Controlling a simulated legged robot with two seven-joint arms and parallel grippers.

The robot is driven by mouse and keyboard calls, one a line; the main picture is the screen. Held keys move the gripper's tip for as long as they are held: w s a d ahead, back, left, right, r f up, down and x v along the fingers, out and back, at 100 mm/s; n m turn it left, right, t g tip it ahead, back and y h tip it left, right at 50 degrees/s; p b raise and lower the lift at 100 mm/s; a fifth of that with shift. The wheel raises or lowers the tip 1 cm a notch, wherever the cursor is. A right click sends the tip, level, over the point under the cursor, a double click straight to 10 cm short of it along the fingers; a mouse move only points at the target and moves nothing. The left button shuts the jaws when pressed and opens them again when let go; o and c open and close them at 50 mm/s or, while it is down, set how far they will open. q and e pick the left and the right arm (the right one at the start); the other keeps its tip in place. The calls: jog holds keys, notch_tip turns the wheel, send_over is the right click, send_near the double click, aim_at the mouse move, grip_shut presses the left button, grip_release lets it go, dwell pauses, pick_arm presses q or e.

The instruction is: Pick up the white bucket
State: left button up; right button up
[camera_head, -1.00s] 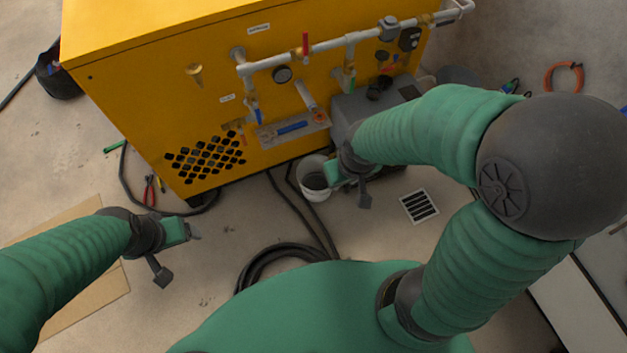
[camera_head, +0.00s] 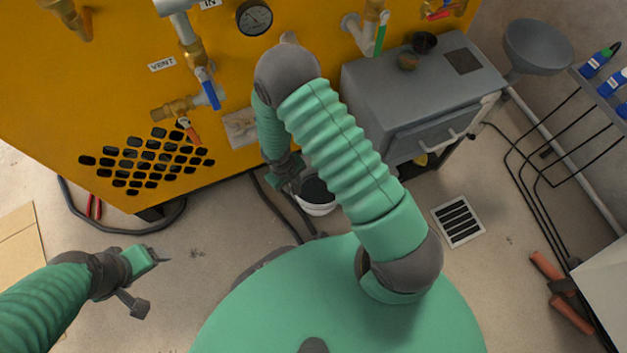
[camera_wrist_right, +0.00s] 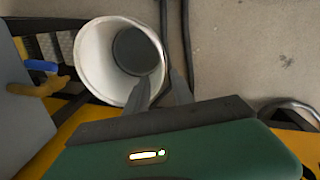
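The white bucket (camera_head: 318,208) stands on the floor in front of the yellow machine. In the head view, my right arm hides part of it. The right wrist view shows the bucket's white inner wall (camera_wrist_right: 97,55) and dark round bottom. My right gripper (camera_wrist_right: 161,75) is open at its rim. One finger overlaps the bucket's opening and the other is just outside the rim. Contact is unclear. My right gripper also shows in the head view (camera_head: 287,182). My left gripper (camera_head: 163,254) is above the floor at lower left, away from the bucket; its finger gap is too small to judge.
The yellow machine (camera_head: 110,95) with pipes and valves stands behind the bucket. A grey box (camera_head: 415,95) stands to the right. A floor drain (camera_head: 458,220) and a black hose (camera_head: 283,208) lie nearby. A grey funnel (camera_head: 538,47) is at upper right.

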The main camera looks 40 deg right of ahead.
jog(key=f+b, duration=0.1)
jog(key=f, duration=0.2)
jog(key=f+b, duration=0.2)
jog(key=f, duration=0.1)
jog(key=d+f+b, duration=0.1)
jog(key=f, duration=0.2)
jog(key=shift+f+b, duration=0.1)
jog(key=shift+b, duration=0.25)
jog(key=shift+d+f, duration=0.1)
jog(key=shift+f, duration=0.25)
jog(key=f+b, duration=0.5)
jog(key=shift+s+d+f, duration=0.15)
jog(key=shift+s+d, duration=0.05)
jog(key=shift+s, duration=0.1)
grip_shut()
